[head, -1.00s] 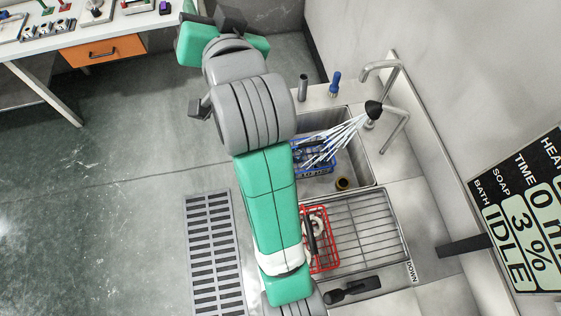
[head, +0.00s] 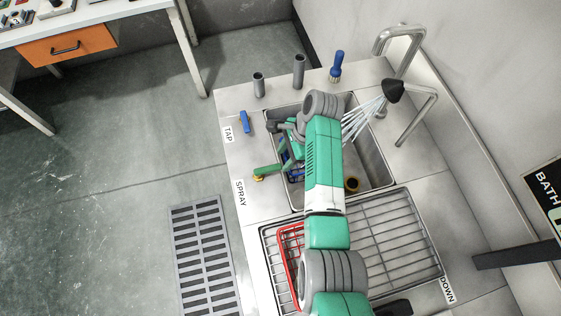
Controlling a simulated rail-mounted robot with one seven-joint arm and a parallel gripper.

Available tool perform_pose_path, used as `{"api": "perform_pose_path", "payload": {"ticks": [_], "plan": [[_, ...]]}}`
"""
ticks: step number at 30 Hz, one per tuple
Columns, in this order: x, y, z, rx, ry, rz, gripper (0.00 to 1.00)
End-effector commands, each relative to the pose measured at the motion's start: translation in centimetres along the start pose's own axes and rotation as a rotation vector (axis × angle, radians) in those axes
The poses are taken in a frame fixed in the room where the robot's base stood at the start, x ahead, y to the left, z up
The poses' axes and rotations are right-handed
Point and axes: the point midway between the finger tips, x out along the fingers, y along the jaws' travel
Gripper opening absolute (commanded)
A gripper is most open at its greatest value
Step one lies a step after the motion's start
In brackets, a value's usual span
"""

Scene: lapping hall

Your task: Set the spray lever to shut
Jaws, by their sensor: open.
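The spray head (head: 393,91) is a black cone on a bent pipe at the right of the sink. White jets run from it down and left into the basin. A green bar with a yellowish end (head: 262,174) lies beside the SPRAY label (head: 240,193) on the sink's left rim; it looks like the spray lever, pointing right toward the basin. My gripper (head: 292,150) is over the left part of the sink, close to the bar's right end. It is open. My arm partly covers it, and I cannot tell whether it touches the bar.
A small blue lever (head: 244,122) sits by the TAP label (head: 228,134). A blue basket (head: 296,176) is mostly hidden in the basin. A red basket (head: 283,262) stands on the wire rack (head: 400,235). Two grey cylinders and a blue brush (head: 337,67) stand at the back.

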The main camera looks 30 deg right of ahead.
Motion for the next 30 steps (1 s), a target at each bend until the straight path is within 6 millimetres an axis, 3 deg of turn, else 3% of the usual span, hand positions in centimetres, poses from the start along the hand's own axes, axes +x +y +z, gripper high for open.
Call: {"api": "perform_pose_path", "payload": {"ticks": [1, 6, 16, 23, 30], "plan": [[1.3, 0.1, -0.1, 0.0, -0.001, 0.003, 0.42], [3.5, 0.0, 0.0, -0.002, 0.001, 0.0, 0.42], [4.0, 0.0, 0.0, -0.002, 0.001, -0.001, 0.42], [4.0, 0.0, 0.0, -0.003, 0.001, -0.001, 0.0], [3.9, 0.0, 0.1, 0.002, 0.001, -0.003, 0.0]]}}
